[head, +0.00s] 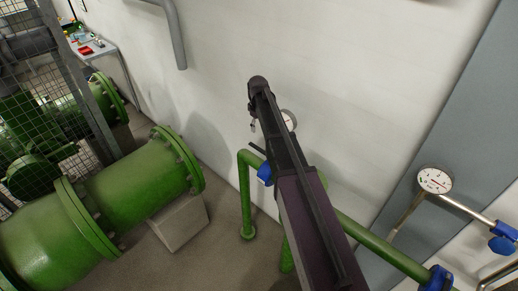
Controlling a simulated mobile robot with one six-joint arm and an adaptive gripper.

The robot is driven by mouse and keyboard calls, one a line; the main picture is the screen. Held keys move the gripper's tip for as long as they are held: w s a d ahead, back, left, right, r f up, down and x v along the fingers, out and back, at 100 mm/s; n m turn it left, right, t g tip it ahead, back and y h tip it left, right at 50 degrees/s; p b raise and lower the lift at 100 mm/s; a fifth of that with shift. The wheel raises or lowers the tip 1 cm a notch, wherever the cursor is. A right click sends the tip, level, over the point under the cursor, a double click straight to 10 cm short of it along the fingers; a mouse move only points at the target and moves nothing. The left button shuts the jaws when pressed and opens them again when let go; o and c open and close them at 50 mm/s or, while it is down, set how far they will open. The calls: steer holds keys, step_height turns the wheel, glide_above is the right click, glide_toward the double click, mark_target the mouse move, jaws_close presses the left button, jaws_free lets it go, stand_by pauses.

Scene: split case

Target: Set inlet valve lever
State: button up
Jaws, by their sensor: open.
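A blue valve part (265,173) shows at the left edge of my arm, on or beside the green pipe (245,195). The arm covers the rest of it, and I cannot make out a lever there. My arm reaches up and away from the lower right, and its wrist end bends down near the wall. My gripper (254,136) is mostly hidden behind the arm. Only small dark and grey parts show, just above the blue part and seemingly apart from it. More blue valve parts show at the lower right (437,280) and right edge (502,238). I cannot tell which is the inlet valve.
A round gauge (288,120) is partly behind my arm. Another gauge (435,180) stands right, on a thin metal pipe. A large flanged green pipe (130,195) on a concrete block (180,222) fills the left. Mesh fencing (45,75) stands behind. Some floor is bare.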

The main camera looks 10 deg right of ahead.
mark_target(258, 148)
steer(key=shift+f+b, duration=5.5)
steer(key=shift+f, duration=0.3)
jaws_close()
